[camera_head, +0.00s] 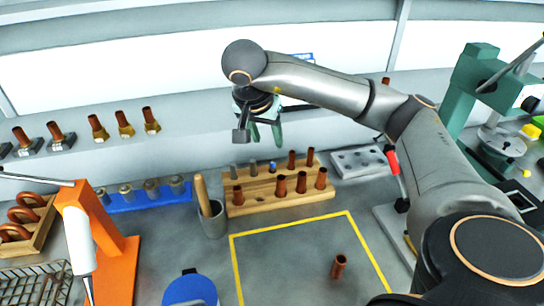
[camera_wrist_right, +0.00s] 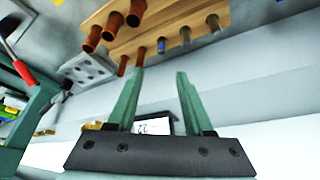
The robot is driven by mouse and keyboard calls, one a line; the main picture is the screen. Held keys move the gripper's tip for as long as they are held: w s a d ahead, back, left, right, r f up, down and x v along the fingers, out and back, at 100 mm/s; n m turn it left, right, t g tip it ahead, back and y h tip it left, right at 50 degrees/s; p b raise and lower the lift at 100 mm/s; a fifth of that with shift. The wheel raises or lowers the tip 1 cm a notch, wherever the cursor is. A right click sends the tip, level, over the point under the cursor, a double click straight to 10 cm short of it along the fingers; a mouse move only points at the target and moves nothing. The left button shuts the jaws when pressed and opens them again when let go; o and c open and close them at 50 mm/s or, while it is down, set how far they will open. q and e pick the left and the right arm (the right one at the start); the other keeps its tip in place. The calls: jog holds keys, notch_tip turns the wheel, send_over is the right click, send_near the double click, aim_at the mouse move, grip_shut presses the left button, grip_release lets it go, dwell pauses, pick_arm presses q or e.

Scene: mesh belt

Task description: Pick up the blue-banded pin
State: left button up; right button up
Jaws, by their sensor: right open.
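The blue-banded pin (camera_head: 273,167) is a small grey pin with a blue band, upright in the wooden rack (camera_head: 275,207). Grey pins and brown copper-coloured pins stand around it. In the right wrist view the blue-banded pin (camera_wrist_right: 161,45) shows beyond the fingertips, between a brown pin and a grey pin. My right gripper (camera_head: 266,140) is open and empty, above and behind the rack, with green fingers pointing down. In the right wrist view its fingers (camera_wrist_right: 160,74) are spread with nothing between them. My left gripper is not in view.
A grey cup (camera_head: 213,224) with a wooden handle stands left of the rack. A grey plate with holes (camera_head: 360,161) lies to the right. A brown tube (camera_head: 338,266) stands inside the yellow outline. An orange stand (camera_head: 118,255) is at the left.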

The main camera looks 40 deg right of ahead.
jog(key=b, duration=0.2)
send_over(273, 161)
jog(key=s+a, duration=0.1)
jog(key=a, duration=0.1)
notch_tip(273, 161, down, 6)
jog(key=shift+s+d+r, duration=0.1)
jog(key=shift+s, duration=0.05)
jog(key=shift+x, duration=2.85)
grip_shut()
